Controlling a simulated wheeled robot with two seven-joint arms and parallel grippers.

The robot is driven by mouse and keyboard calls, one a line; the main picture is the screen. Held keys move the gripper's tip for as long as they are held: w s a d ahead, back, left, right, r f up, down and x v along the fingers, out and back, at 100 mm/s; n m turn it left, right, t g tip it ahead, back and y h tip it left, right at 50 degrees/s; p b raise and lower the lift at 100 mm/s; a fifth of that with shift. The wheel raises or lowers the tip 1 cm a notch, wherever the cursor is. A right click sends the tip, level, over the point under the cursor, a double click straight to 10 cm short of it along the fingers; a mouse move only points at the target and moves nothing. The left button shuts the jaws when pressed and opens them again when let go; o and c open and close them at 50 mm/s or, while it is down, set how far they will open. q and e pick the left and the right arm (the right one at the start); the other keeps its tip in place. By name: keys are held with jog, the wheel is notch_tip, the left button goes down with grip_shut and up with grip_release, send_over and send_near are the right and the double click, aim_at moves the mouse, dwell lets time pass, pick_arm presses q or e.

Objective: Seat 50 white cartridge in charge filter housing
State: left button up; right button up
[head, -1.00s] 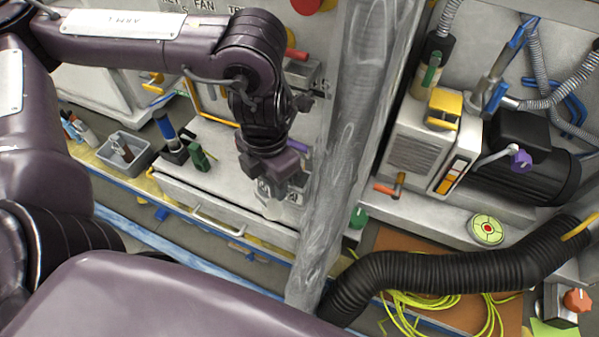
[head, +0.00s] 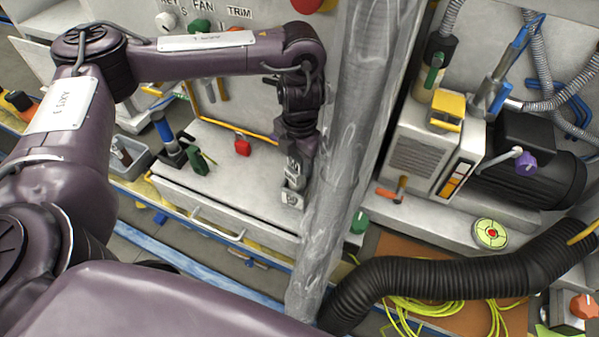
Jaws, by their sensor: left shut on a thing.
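My left gripper (head: 297,172) points down over the grey work surface, left of the clear vertical tube. It is shut on a small whitish cartridge (head: 292,197), whose lower end shows below the fingers. The fingers hide its upper part, and I cannot read a number on it. I cannot tell whether its lower end touches the surface. I cannot make out the charge filter housing for certain. My right gripper is not in view.
The clear tube (head: 343,150) stands close right of my gripper. A black corrugated hose (head: 440,277) crosses the lower right. The surface between has free room.

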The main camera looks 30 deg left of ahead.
pick_arm(q)
notch_tip(320, 180, down, 4)
jog(key=shift+s+r+b, duration=0.1)
jog(key=shift+r+b, duration=0.1)
jog(key=shift+b, duration=0.35)
jog(key=shift+f, duration=0.25)
jog(key=o, duration=1.3)
jog(key=shift+f, duration=0.15)
jog(key=shift+r, duration=0.35)
notch_tip(320, 180, up, 12)
jog(key=p, duration=0.3)
jog(key=shift+f, duration=0.15)
